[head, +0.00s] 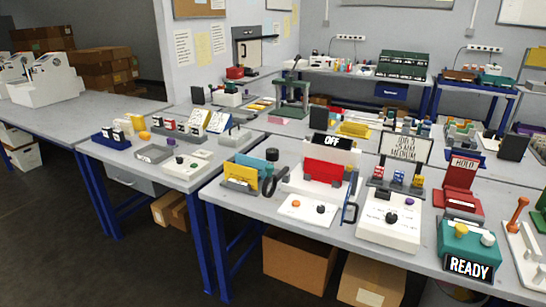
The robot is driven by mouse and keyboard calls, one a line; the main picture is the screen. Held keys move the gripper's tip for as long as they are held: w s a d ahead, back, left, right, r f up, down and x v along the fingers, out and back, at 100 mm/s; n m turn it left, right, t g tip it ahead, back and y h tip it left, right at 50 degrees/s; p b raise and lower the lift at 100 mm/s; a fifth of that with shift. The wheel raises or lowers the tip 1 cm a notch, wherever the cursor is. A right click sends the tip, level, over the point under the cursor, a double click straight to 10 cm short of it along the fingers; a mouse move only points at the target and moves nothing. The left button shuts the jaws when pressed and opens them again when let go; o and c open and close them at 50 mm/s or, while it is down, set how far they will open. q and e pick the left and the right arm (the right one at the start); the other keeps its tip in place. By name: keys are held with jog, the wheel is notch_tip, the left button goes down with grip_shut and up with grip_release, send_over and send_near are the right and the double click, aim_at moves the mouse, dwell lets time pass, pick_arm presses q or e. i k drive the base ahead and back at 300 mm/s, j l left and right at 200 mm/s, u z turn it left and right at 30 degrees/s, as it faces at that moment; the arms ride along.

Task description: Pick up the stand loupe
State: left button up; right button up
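I cannot pick out the stand loupe with certainty at this size. A small black rounded piece (272,154) stands at the back left of the front table, behind a yellow and grey holder (240,178). A black looped piece (275,182) lies or leans just right of that holder; its exact shape is unclear. Neither of my grippers shows in the head view.
Cardboard boxes (298,262) sit underneath. The left table (75,117) has bare room.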

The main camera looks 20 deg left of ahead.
aim_at(272, 155)
jog(key=u, duration=0.75)
